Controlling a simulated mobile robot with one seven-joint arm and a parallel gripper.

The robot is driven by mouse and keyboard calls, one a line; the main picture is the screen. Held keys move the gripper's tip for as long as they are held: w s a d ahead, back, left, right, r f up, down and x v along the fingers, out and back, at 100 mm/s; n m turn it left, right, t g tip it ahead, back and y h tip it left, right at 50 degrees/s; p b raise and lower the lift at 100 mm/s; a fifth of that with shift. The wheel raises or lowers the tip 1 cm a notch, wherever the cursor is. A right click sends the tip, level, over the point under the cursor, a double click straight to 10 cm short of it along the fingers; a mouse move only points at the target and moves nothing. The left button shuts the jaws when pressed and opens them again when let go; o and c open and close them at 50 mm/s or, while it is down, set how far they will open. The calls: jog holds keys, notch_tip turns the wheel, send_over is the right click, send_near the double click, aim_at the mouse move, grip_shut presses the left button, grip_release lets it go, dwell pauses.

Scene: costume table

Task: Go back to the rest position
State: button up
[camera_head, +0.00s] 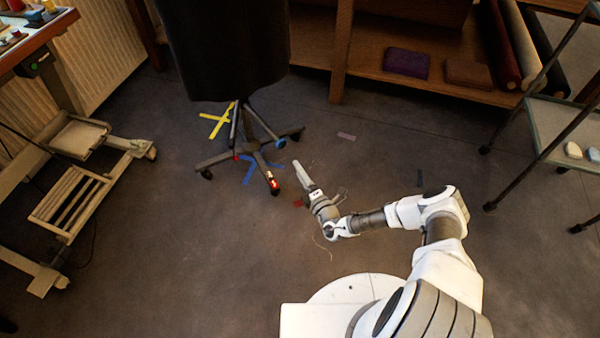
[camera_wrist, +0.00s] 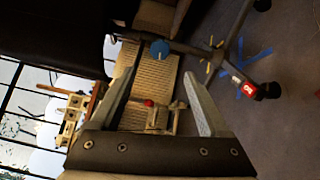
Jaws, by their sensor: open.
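My gripper (camera_head: 300,172) is at the end of my white and grey arm, above the dark floor in the middle of the head view. It points up and to the left, towards the wheeled base of a black stand. In the wrist view my gripper (camera_wrist: 160,95) shows two grey fingers spread wide apart with nothing between them. It is open and empty. My arm is partly stretched out from my white base, with the elbow to the right.
A black covered form (camera_head: 225,45) on a wheeled stand (camera_head: 255,150) is just beyond my gripper. A wooden table frame (camera_head: 70,190) stands at left. A shelf with fabric (camera_head: 405,63) is at the back, a metal cart (camera_head: 560,125) at right. The floor around my arm is mostly clear.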

dwell(0.4)
jog(key=s+a+r+n+g+y, duration=0.15)
jog(key=r+n+g+y, duration=0.3)
jog(key=r+n, duration=0.55)
jog(key=s+a+r+n+g+y, duration=0.1)
jog(key=a+r+n+g+y, duration=0.4)
jog(key=r+n, duration=0.55)
jog(key=s+d+r+n+g+h, duration=0.4)
jog(key=s+r+n+g+h, duration=0.4)
jog(key=r+n, duration=0.5)
jog(key=s+d+r+n+t+h, duration=0.7)
jog(key=s+d+r+n+h, duration=0.45)
jog(key=s+d+r, duration=0.7)
notch_tip(320, 180, up, 28)
jog(key=s+a+n+y+p, duration=0.1)
jog(key=s+a+p, duration=0.1)
jog(key=p, duration=2.6)
